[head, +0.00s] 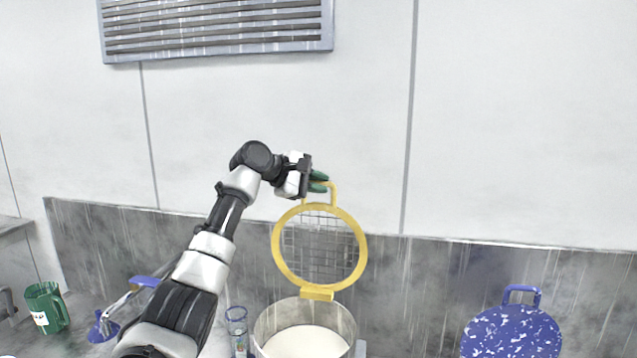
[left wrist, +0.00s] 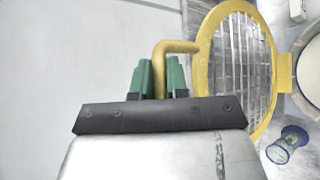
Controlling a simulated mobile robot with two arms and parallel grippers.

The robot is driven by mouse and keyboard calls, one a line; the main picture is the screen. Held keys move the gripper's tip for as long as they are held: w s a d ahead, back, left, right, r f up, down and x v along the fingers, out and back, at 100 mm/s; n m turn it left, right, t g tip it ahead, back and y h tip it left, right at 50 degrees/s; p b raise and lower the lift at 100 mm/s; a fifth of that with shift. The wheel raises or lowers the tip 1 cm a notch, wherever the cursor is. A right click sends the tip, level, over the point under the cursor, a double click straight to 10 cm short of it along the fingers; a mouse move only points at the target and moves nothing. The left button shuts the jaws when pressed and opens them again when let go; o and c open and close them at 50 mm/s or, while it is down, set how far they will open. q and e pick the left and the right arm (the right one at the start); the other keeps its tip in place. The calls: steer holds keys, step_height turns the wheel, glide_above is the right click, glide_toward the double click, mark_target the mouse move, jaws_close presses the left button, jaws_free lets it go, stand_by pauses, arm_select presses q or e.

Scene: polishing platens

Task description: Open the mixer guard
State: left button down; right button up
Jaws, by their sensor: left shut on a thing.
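The mixer guard (head: 275,252) is a round yellow ring with wire mesh, standing raised and nearly upright above the pot. Its yellow handle (head: 334,188) is at the top. The mixer pot (head: 262,326) below is open at the top and holds something white. My left gripper (head: 320,182) has green fingers and is shut on the guard's handle. In the left wrist view the fingers (left wrist: 160,78) close around the yellow handle (left wrist: 172,47), with the guard's ring (left wrist: 205,60) to the right. My right gripper is not in view.
A green mug (head: 46,308) and a blue-based stand (head: 102,328) are at the left. A clear container (head: 237,330) stands beside the pot. A blue speckled round thing (head: 512,332) is at the right. A grey backsplash (head: 420,290) runs behind.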

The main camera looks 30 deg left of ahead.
arm_select(q)
steer(key=shift+w+f+g, duration=0.15)
steer(key=shift+f+g, duration=0.15)
steer(key=shift+f, duration=0.2)
steer(key=c, duration=1.3)
jaws_free()
steer(key=shift+o, duration=0.9)
steer(key=shift+w, duration=0.2)
steer(key=shift+r, duration=0.2)
